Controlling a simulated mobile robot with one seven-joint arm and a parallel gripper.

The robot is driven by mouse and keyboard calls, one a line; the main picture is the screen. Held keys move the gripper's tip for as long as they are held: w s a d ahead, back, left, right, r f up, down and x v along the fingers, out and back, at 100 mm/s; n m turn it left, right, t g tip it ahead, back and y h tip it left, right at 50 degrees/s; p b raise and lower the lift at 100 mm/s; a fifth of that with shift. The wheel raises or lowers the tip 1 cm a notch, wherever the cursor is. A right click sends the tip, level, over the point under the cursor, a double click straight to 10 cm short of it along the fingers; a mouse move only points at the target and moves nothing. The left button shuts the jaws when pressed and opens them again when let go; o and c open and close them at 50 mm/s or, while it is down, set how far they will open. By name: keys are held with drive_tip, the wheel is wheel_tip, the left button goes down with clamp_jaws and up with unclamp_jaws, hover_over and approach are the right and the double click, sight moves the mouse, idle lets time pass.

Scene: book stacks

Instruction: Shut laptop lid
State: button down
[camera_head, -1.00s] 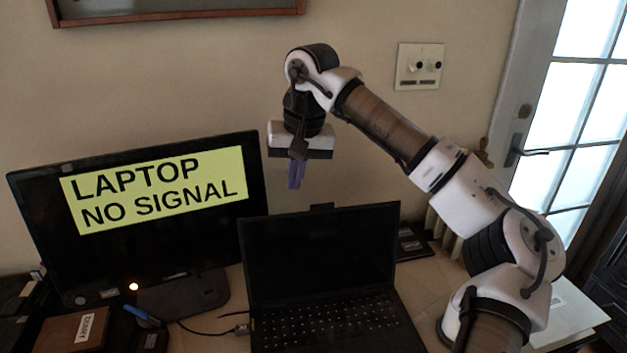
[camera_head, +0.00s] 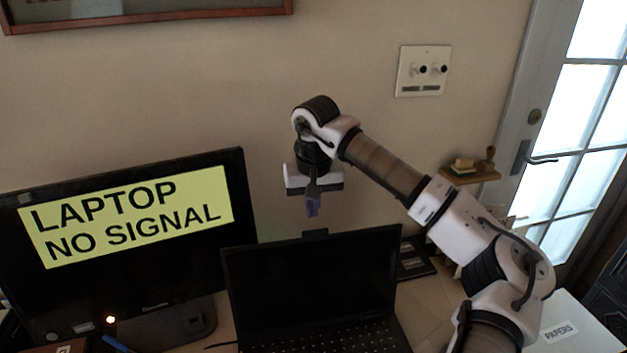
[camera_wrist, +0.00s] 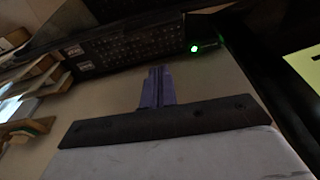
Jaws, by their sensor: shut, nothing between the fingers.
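The black laptop is open on the desk, with its dark screen lid (camera_head: 315,282) standing up and its keyboard (camera_head: 350,338) partly cut off by the lower edge of the head view. My gripper (camera_head: 313,208) is shut and empty, pointing down just behind and above the lid's top edge, near its middle; no contact shows. In the wrist view, my purple fingers (camera_wrist: 157,88) are together over bare desk. The laptop's keyboard (camera_wrist: 135,45) lies beyond them there, and the lid is mostly out of view or too dark to make out.
A monitor (camera_head: 205,230) with a yellow "LAPTOP NO SIGNAL" label stands left of the laptop. A dark flat item (camera_head: 413,258) lies right of the lid. A small wall shelf (camera_head: 470,175) and a papers stack (camera_head: 570,325) are at right. A green light (camera_wrist: 194,47) glows beside the keyboard.

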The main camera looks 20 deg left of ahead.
drive_tip(key=shift+s+d+f+p, duration=0.1)
drive_tip(key=shift+s+d+p, duration=0.4)
drive_tip(key=shift+s, duration=0.3)
drive_tip(key=shift+s+d+p, duration=0.45)
drive_tip(key=shift+s+d, duration=0.05)
drive_tip(key=shift+s, duration=0.3)
